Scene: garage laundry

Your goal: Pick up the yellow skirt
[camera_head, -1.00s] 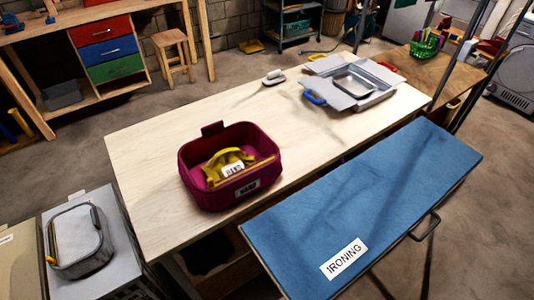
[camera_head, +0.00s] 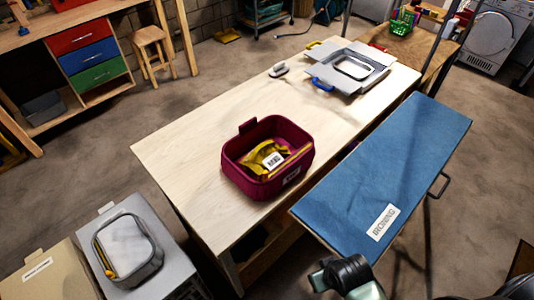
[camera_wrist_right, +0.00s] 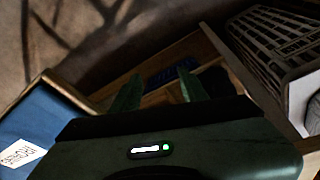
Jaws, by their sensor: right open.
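The yellow skirt (camera_head: 259,156) lies inside a dark red bin (camera_head: 240,183) on the light wooden table. It has a white label on it, and its lower part is hidden by the bin's walls. Part of my right arm shows at the bottom right of the head view, but its fingertips are not clear there. In the right wrist view my right gripper (camera_wrist_right: 156,90) is open, with its two fingers apart and nothing between them. It is beside the blue ironing board (camera_wrist_right: 28,125), away from the bin. My left gripper is not in view.
The ironing board (camera_head: 385,165) stands along the table's right side. A grey box with a flat frame (camera_head: 345,75) and an iron (camera_head: 278,69) sit at the table's far end. A lidded grey basket (camera_head: 128,247) is at the lower left. The table's near left part (camera_head: 185,145) is clear.

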